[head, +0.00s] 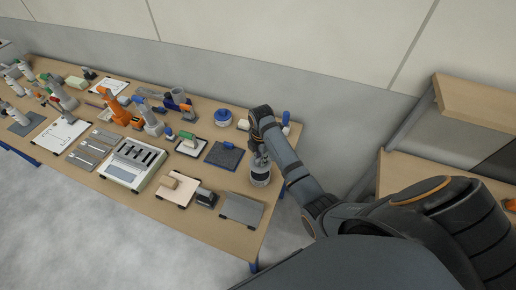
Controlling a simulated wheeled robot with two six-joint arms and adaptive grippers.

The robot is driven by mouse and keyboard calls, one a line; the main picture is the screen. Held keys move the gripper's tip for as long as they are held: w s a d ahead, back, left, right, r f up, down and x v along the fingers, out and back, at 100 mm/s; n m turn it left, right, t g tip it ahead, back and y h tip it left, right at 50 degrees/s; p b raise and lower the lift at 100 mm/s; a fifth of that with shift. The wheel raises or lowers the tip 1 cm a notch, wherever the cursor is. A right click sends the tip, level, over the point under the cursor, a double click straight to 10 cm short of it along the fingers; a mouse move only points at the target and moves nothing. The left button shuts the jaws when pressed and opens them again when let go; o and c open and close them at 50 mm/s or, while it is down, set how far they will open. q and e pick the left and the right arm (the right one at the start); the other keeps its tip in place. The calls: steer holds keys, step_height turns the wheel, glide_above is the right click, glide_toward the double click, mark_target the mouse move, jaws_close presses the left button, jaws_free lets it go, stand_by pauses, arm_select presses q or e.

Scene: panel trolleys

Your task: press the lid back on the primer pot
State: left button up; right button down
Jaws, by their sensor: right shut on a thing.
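The primer pot (261,176) is a small pale grey cylinder with a dark band. It stands upright near the right end of the long wooden workbench. My right gripper (259,157) points down right above the pot and is shut on the lid at its top. The lid is mostly hidden by the fingers, and I cannot tell whether it sits flush on the rim. My left gripper is not in view.
The workbench (235,235) carries many tools. A blue round container (223,116), a dark blue pad (224,155) and a grey plate (242,209) lie near the pot. A wooden shelf unit (475,102) stands at the right. Bare benchtop shows around the pot.

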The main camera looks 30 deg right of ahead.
steer(key=shift+s+a+f, duration=0.1)
steer(key=shift+s+f, duration=0.3)
steer(key=shift+s, duration=0.1)
steer(key=shift+w+f, duration=0.15)
steer(key=shift+f, duration=0.45)
steer(key=f, duration=0.1)
steer(key=w+f, duration=0.1)
steer(key=f, duration=0.1)
steer(key=shift+f+b, duration=0.2)
steer(key=shift+b, duration=0.2)
steer(key=shift+s+f, duration=0.15)
steer(key=shift+f, duration=0.05)
steer(key=shift+s+f, duration=0.1)
steer(key=shift+f, duration=0.1)
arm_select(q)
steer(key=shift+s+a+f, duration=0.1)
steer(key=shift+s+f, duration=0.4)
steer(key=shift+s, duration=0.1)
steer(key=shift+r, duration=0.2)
